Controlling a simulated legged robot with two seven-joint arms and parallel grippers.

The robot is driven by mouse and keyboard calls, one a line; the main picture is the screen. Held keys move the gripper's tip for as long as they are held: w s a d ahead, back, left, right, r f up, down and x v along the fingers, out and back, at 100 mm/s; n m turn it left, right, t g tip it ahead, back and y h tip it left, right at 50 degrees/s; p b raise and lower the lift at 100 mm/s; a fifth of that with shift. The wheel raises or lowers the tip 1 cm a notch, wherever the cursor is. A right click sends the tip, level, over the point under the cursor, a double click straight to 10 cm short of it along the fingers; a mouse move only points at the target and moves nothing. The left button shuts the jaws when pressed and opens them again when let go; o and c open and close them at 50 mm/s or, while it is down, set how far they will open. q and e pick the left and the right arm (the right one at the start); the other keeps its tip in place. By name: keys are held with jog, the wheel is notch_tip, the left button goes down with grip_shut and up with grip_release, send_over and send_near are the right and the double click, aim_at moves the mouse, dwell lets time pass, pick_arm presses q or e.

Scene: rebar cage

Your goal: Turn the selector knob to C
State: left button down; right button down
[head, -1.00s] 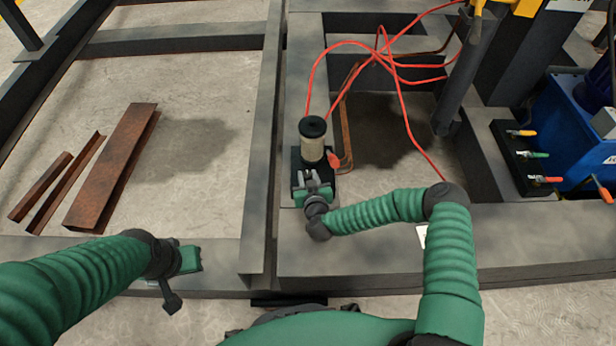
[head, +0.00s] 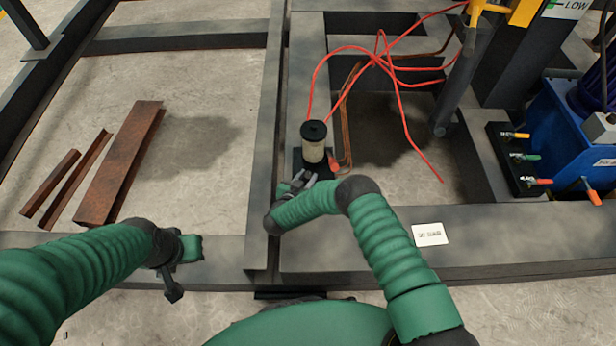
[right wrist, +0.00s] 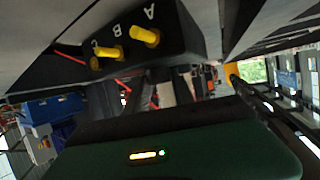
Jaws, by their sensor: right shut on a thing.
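A black valve block (head: 297,157) with a cream, black-capped cylinder (head: 314,146) sits on the grey beam. In the right wrist view the dark block (right wrist: 178,38) shows the letters A, B and C, upside down, with yellow pegs (right wrist: 145,37) near them. My right gripper (head: 302,180) is at the near side of the block, tilted, and shut on the selector knob. The jaws hide the knob, so I cannot tell which letter it points to. My left gripper (head: 188,248) hangs over the near beam at the left, away from the block; its jaws are unclear.
Red hoses (head: 350,50) loop behind the cylinder. A blue unit (head: 560,130) and a valve manifold (head: 515,165) with coloured handles stand at the right. Rusty steel pieces (head: 120,165) lie on the floor at the left. A white label (head: 430,234) is on the near beam.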

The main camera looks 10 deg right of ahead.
jog(key=m+g+h+b, duration=0.1)
jog(key=b, duration=0.1)
jog(key=m+g+h+b, duration=0.1)
jog(key=m+g+b, duration=0.1)
jog(key=b, duration=0.1)
jog(key=m+g+h+b, duration=0.1)
jog(key=m+b, duration=0.1)
jog(key=b, duration=0.1)
jog(key=shift+w+a+f+h, duration=0.2)
jog(key=shift+a+f+h, duration=0.15)
jog(key=shift+f+h, duration=0.05)
jog(key=shift+r+m+g+h+b, duration=0.3)
jog(key=shift+m+g+b, duration=0.1)
jog(key=shift+g+b, duration=0.45)
jog(key=c, duration=1.1)
grip_release()
